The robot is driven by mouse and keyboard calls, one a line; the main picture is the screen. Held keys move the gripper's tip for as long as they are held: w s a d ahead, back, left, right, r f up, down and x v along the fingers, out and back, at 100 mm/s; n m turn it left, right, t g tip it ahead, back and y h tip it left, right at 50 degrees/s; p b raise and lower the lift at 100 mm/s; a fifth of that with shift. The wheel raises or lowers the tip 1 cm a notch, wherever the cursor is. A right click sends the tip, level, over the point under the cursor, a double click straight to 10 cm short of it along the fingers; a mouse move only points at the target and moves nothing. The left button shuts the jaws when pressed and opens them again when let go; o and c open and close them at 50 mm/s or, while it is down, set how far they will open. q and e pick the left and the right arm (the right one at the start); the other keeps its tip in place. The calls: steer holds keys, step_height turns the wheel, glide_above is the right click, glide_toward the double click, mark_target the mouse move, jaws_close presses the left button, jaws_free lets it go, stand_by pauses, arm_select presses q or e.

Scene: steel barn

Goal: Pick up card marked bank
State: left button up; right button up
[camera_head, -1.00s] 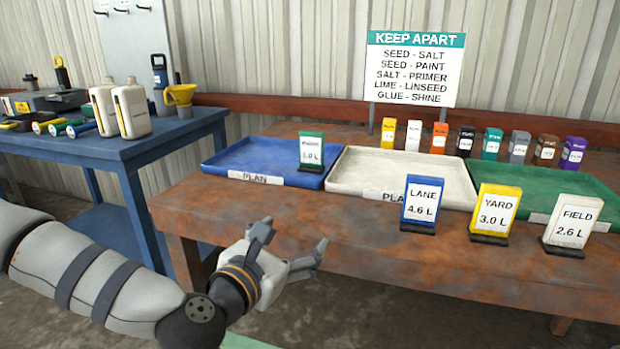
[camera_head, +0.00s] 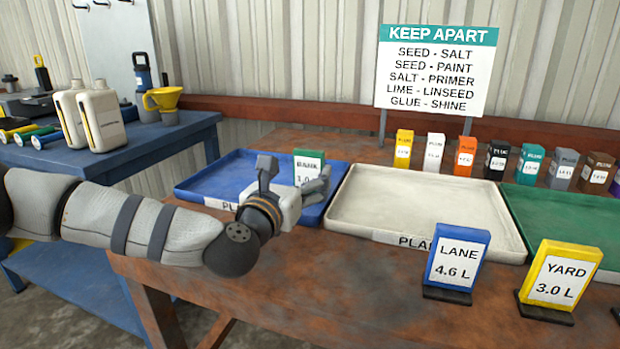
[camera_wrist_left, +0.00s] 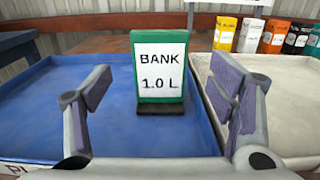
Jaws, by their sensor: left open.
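The card marked BANK 1.0 L, green with a white label (camera_wrist_left: 159,72), stands upright on a small dark base in the blue tray (camera_wrist_left: 30,110). In the head view the card (camera_head: 309,157) is partly hidden behind my left gripper (camera_head: 296,180). My left gripper is open and empty. In the left wrist view its two fingers (camera_wrist_left: 160,95) stand apart on either side of the card, with the card ahead between them and no contact visible. My right gripper is not in view.
A cream tray (camera_head: 425,241) adjoins the blue one, then a green tray (camera_head: 560,222). LANE (camera_head: 457,258) and YARD (camera_head: 560,275) cards stand at the front edge. Several small coloured boxes and a KEEP APART sign (camera_head: 437,70) stand behind. A blue table (camera_head: 150,150) is at left.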

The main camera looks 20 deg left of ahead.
mark_target(307, 163)
arm_select(q)
steer(key=w, duration=0.6)
steer(key=shift+d+r, duration=0.1)
steer(key=shift+r, duration=0.1)
steer(key=c, duration=1.3)
